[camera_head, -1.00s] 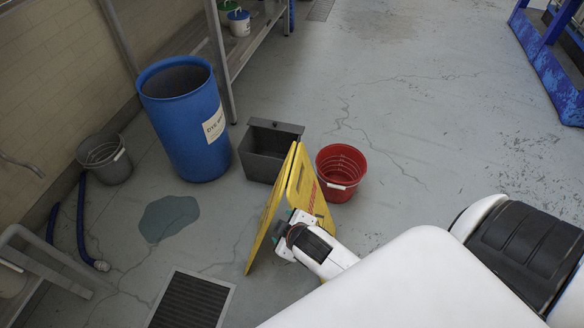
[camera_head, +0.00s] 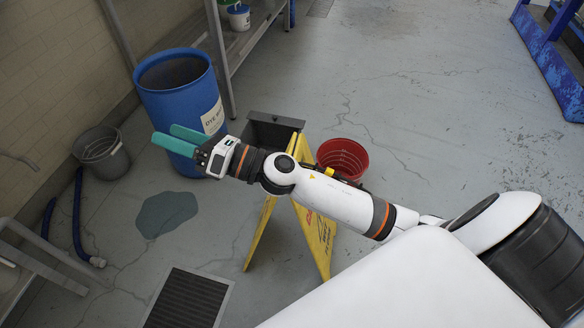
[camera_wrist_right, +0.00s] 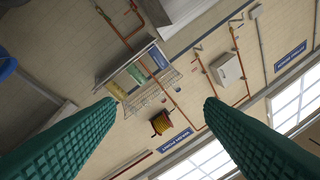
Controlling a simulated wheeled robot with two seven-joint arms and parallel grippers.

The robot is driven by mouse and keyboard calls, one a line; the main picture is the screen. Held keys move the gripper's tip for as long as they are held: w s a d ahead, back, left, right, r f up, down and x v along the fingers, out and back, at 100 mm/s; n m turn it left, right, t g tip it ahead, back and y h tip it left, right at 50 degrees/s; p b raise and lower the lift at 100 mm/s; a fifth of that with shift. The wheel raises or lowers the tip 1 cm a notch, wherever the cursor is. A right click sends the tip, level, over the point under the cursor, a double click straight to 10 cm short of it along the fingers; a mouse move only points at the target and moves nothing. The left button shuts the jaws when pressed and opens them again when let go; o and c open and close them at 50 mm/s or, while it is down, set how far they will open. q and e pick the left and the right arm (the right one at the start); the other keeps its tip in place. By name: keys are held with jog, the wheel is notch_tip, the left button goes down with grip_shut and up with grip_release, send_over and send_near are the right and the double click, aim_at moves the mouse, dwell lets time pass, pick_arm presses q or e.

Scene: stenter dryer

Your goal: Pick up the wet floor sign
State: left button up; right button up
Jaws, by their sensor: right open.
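The yellow wet floor sign (camera_head: 320,245) stands open on the grey floor in the head view. My right arm crosses in front of its upper part and hides much of it. My right gripper (camera_head: 180,140) is left of the sign and raised, in front of the blue barrel, with green fingers spread and nothing between them. The right wrist view shows both green fingers (camera_wrist_right: 158,115) wide apart, with the wall beyond and no sign in sight. My left gripper is not in the head view.
A blue barrel (camera_head: 175,90), a grey bin (camera_head: 268,130) and a red bucket (camera_head: 342,152) stand behind the sign. A grey bucket (camera_head: 100,155) stands at left. A dark puddle (camera_head: 166,214) and a floor grate (camera_head: 188,300) lie on the floor. Open floor extends right.

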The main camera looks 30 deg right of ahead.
notch_tip(320, 180, down, 9)
jog(key=n+g+h, duration=0.2)
jog(key=n+g, duration=1)
jog(key=n, duration=0.7)
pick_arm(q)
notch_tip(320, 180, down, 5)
pick_arm(e)
jog(key=w+d+f+n+g+h, duration=0.1)
jog(key=d+f+n+g+h, duration=0.15)
jog(key=d+h, duration=0.7)
jog(key=w+d+f+n+g+h, duration=0.1)
jog(key=d+f+n+h, duration=0.2)
jog(key=d, duration=1.3)
jog(key=f, duration=0.2)
jog(key=f+n+b, duration=0.1)
jog(key=shift+s+d+f+h, duration=0.2)
jog(key=shift+f+h, duration=0.05)
jog(key=shift+f, duration=0.75)
jog(key=f, duration=0.3)
jog(key=a+f+b, duration=0.1)
jog(key=f, duration=0.1)
jog(key=shift+s+f, duration=0.1)
jog(key=shift+s, duration=0.1)
grip_shut()
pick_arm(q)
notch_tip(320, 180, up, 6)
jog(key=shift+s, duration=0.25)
